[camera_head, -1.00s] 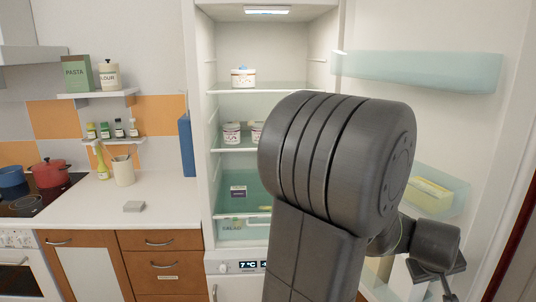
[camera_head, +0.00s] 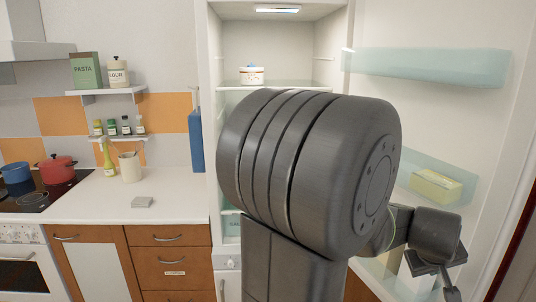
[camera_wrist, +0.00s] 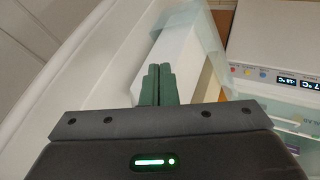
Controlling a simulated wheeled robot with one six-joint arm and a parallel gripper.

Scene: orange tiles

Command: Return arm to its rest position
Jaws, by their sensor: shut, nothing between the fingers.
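My gripper (camera_wrist: 159,72) shows in the wrist view with its two dark green fingers pressed together and nothing between them. In that view it points at the inside of the open fridge door, with a white carton (camera_wrist: 170,50) just beyond the fingertips. I cannot tell whether they touch. In the head view my arm (camera_head: 310,180) fills the middle and hides much of the fridge. Its wrist end (camera_head: 435,235) is at the lower right, in front of the fridge door; the fingertips are not clear there.
The fridge (camera_head: 230,60) stands open, with a white tub (camera_head: 251,75) on its upper shelf. Door bins (camera_head: 430,68) are close on the right, one holding a yellow package (camera_head: 436,186).

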